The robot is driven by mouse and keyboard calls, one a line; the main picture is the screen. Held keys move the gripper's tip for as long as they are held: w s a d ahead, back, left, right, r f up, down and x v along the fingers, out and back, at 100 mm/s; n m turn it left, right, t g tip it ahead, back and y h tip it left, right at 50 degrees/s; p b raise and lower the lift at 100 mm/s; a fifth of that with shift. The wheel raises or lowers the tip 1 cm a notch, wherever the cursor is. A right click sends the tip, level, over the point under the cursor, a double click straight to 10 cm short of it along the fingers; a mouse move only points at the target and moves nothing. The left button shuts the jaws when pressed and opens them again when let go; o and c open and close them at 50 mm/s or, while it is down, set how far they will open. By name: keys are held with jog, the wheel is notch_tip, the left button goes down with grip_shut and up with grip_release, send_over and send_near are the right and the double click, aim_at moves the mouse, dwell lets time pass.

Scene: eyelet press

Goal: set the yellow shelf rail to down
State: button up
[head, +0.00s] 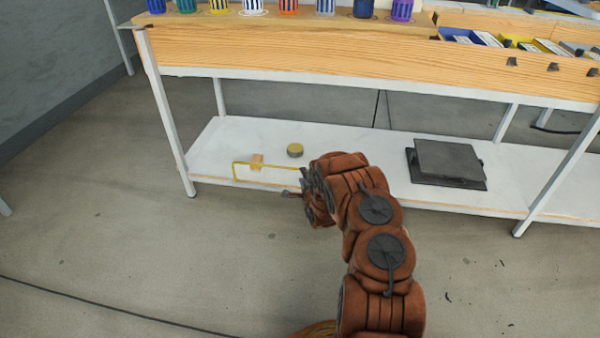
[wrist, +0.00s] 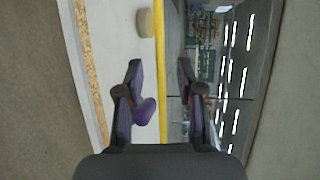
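The yellow shelf rail (head: 262,164) is a thin bar standing up along the front edge of the lower white shelf (head: 220,150), at its left part. Its right end is hidden behind my arm. In the wrist view the rail (wrist: 161,70) runs down the picture between my two fingers. My gripper (wrist: 160,68) is open, with a gap on each side of the rail. In the head view my gripper (head: 297,191) is mostly hidden by my wrist, close in front of the shelf edge at the rail's right end.
A dark square slab (head: 448,162) lies further right. The tabletop (head: 330,72) overhangs the shelf, with several striped cups along it. The floor in front is clear.

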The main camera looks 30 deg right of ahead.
jog(key=shift+b+x, duration=1.05)
jog(key=shift+x, duration=1.8)
grip_shut()
